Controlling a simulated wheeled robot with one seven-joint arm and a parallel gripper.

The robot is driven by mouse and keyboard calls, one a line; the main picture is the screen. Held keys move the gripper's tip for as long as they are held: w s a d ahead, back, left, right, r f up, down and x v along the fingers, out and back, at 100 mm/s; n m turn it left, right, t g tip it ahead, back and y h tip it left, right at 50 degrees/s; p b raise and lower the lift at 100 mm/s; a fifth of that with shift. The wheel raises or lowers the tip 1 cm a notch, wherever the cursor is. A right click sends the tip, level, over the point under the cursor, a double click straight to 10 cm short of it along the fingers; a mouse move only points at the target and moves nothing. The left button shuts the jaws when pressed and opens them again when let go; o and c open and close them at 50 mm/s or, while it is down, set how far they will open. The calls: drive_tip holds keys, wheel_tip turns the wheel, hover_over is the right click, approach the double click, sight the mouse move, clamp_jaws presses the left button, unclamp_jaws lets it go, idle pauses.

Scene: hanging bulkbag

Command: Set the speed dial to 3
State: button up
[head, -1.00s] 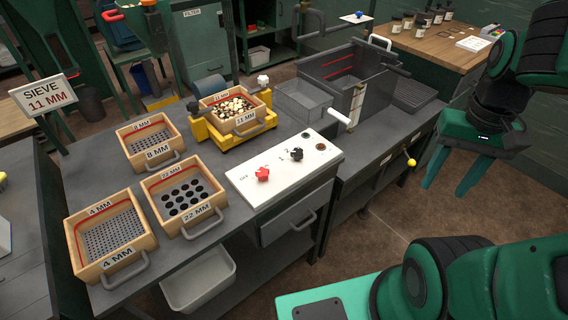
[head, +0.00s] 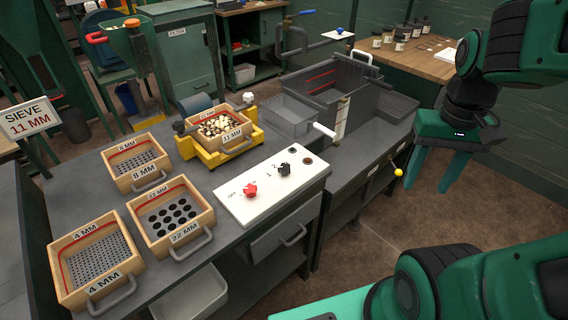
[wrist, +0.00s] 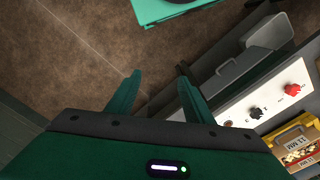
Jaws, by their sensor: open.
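A white control panel (head: 262,200) sits on the front edge of the grey workbench. It carries a black dial (head: 284,169) with small numbers around it, of which 1 and 2 can be made out. A red knob (head: 250,190) is on its left part, by small lettering. In the wrist view the black dial (wrist: 257,113) and the red knob (wrist: 291,89) show at the right. My gripper (head: 432,187) is open and empty, pointing down to the right of the bench, well apart from the panel. Its fingers also show in the wrist view (wrist: 157,84).
A yellow shaker (head: 217,150) holds a sieve of stones behind the panel. Several wooden sieves, including the 22 mm one (head: 158,236), stand at the left. A grey sink unit (head: 352,92) with a white-handled lever lies beyond.

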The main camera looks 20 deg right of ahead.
drive_tip(key=w+a+r+n, duration=0.1)
drive_tip(key=w+a+n, duration=0.2)
drive_tip(key=w, duration=0.5)
drive_tip(key=n, duration=0.7)
hover_over(284, 166)
wheel_tip(284, 166, down, 2)
wheel_tip(284, 166, down, 11)
drive_tip(key=shift+s+r, duration=0.1)
drive_tip(key=shift+r, duration=0.05)
drive_tip(key=shift+c, duration=0.2)
drive_tip(key=c, duration=1)
